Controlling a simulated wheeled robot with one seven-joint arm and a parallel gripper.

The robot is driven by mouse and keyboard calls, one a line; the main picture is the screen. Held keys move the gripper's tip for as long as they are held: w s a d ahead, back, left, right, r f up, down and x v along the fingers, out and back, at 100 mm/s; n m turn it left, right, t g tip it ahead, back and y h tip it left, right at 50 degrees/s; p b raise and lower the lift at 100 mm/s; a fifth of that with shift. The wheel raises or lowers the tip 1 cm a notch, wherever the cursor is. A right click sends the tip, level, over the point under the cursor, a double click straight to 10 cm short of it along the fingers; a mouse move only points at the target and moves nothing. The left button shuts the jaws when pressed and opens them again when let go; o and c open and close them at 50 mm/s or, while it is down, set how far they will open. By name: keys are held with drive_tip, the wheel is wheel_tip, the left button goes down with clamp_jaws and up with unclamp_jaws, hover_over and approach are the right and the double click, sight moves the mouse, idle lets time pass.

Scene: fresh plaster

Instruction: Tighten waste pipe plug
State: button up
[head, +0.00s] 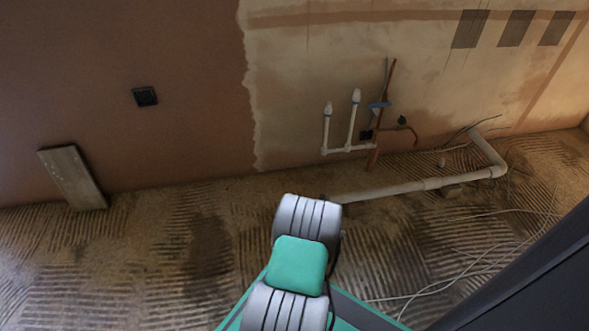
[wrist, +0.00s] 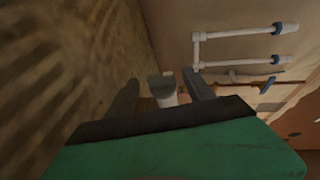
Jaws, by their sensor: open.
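My gripper (wrist: 159,80) shows in the wrist view with its two dark fingers apart. Between and just beyond the fingers is a grey plug (wrist: 161,82) on a short white pipe end (wrist: 168,98). I cannot tell whether either finger touches it; a gap shows on the left side. In the head view, the pale waste pipe (head: 400,189) runs along the floor near the wall and bends up at the right. Its left end is hidden behind my arm, and the plug and gripper do not show there.
White supply pipes with blue-collared caps (head: 356,97) stand out from the wall, beside copper pipes (head: 382,115); they also show at the wrist view's upper right. A board (head: 72,178) leans on the wall at left. Loose cables (head: 480,262) lie on the ridged floor at right.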

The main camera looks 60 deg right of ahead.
drive_tip(key=w+a+r+n+g+y+p, duration=0.2)
drive_tip(key=w+r, duration=0.3)
drive_tip(key=r, duration=0.4)
drive_tip(key=w+a+r+n+g+y+p, duration=0.2)
drive_tip(key=w+r+y+p, duration=0.3)
drive_tip(key=r, duration=0.5)
drive_tip(key=w+a+r+n+g+y+p, duration=0.2)
drive_tip(key=w+r+n+g+y+p, duration=0.1)
drive_tip(key=r, duration=0.7)
drive_tip(key=shift+w+a+n+g+y+p, duration=0.4)
drive_tip(key=shift+w+n+y, duration=0.3)
drive_tip(key=shift+w, duration=0.4)
drive_tip(key=shift+d+f, duration=0.1)
